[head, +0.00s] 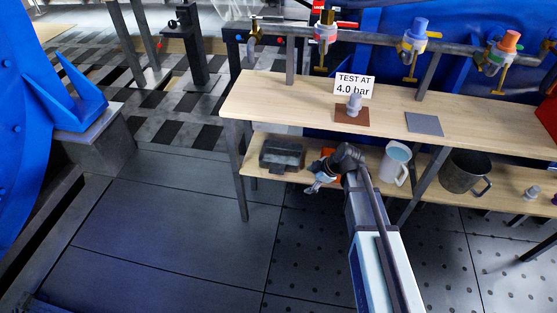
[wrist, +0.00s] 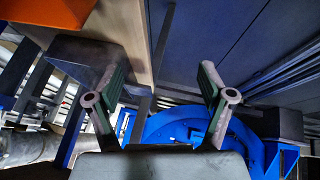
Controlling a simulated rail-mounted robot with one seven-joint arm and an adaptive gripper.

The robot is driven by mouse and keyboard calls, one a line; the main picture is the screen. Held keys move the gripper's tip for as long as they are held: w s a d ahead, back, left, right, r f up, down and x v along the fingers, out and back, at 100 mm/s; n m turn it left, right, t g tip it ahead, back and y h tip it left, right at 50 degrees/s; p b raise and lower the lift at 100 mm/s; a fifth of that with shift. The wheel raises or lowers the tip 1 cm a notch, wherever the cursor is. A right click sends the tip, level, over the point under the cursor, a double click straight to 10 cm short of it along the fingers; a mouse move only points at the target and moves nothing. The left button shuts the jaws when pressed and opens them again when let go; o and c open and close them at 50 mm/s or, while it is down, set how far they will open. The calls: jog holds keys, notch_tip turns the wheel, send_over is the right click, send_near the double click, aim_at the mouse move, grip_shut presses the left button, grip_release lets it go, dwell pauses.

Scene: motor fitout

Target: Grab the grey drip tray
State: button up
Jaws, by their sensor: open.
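The grey drip tray (head: 283,153) is a dark, shallow box on the left end of the lower wooden shelf. My gripper (head: 317,183) is at the shelf's front edge, to the right of the tray and apart from it. In the wrist view my gripper (wrist: 160,82) shows its two fingers spread wide, with nothing between them. A dark grey box-like thing, apparently the tray (wrist: 82,56), lies at the upper left there, beside and partly behind the left finger.
An orange object (wrist: 55,10) is close by at the upper left of the wrist view. A white mug (head: 396,163) and a grey metal jug (head: 463,174) stand farther right on the lower shelf (head: 257,171). The upper bench top (head: 275,100) overhangs it. The floor at left is clear.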

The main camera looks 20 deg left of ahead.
aim_at(280, 168)
jog(key=a, duration=0.3)
jog(key=w+a, duration=0.1)
jog(key=a, duration=0.2)
jog(key=w+a+b, duration=0.1)
jog(key=a, duration=0.2)
jog(key=shift+w+a+f, duration=0.1)
jog(key=shift+w+a, duration=0.05)
jog(key=shift+a, duration=0.05)
jog(key=shift+w+a, duration=0.15)
jog(key=shift+a, duration=0.45)
jog(key=shift+w+a, duration=0.15)
jog(key=shift+a, duration=0.4)
jog(key=shift+b+x, duration=0.45)
jog(key=shift+x, duration=1)
jog(key=shift+s, duration=0.1)
jog(key=c, duration=1.4)
